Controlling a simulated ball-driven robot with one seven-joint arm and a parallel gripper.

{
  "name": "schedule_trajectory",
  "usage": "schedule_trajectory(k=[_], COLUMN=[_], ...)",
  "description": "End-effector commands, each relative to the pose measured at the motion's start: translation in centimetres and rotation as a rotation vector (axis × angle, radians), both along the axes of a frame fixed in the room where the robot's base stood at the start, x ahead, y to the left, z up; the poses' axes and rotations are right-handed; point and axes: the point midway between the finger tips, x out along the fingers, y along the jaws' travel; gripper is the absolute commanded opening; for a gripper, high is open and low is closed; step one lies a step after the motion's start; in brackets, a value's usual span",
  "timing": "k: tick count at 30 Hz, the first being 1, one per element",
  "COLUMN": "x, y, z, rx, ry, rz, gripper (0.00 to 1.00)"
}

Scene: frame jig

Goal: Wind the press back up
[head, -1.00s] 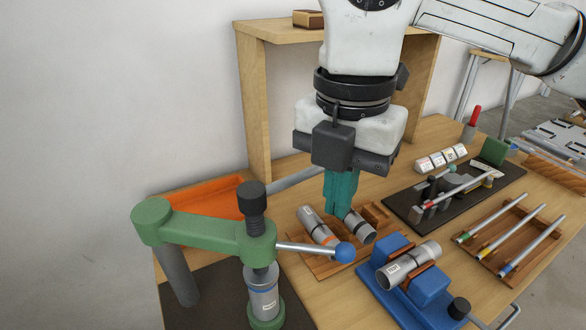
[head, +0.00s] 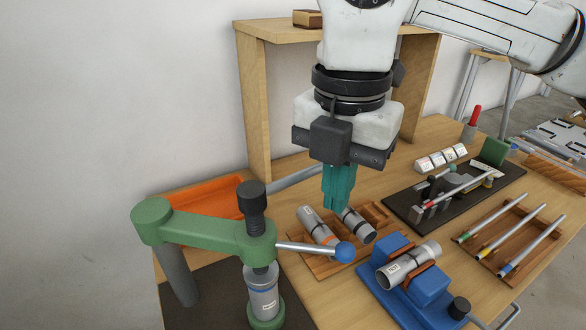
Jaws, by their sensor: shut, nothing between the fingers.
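The green press (head: 205,232) stands at the front left, with a dark screw and knob (head: 252,200) through the end of its arm. Its silver lever (head: 305,247) points right and ends in a blue ball (head: 345,252). A grey cylinder (head: 262,295) stands upright under the screw, in a green cup; the screw's lower end looks to be at the cylinder's top, but I cannot tell if they touch. My gripper (head: 336,208) has teal fingers, shut and empty, pointing down behind the blue ball, above the wooden cradle.
The wooden cradle (head: 322,268) holds two grey cylinders. A blue vise (head: 395,290) clamps another cylinder at the front right. An orange tray (head: 195,199) lies behind the press. A wooden shelf (head: 257,110) stands behind my gripper. A rack (head: 525,240) with rods is at right.

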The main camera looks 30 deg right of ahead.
Motion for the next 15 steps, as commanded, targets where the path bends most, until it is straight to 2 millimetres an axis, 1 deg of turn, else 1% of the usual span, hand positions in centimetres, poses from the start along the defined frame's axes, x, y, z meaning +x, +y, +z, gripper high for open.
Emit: schedule_trajectory(k=[3,6,9,15], x=[1.8,2.9,3.2,3.2], y=[-0.7,-1.1,-1.2,-1.2], z=[-0.1,0.0,0.0,0.0], rx=[0.0,-0.001,-0.002,-0.001], ry=[0.0,-0.001,-0.001,-0.001], rz=[-0.005,-0.003,-0.002,-0.002], gripper=[0.0,0.0,0.0,0.0])
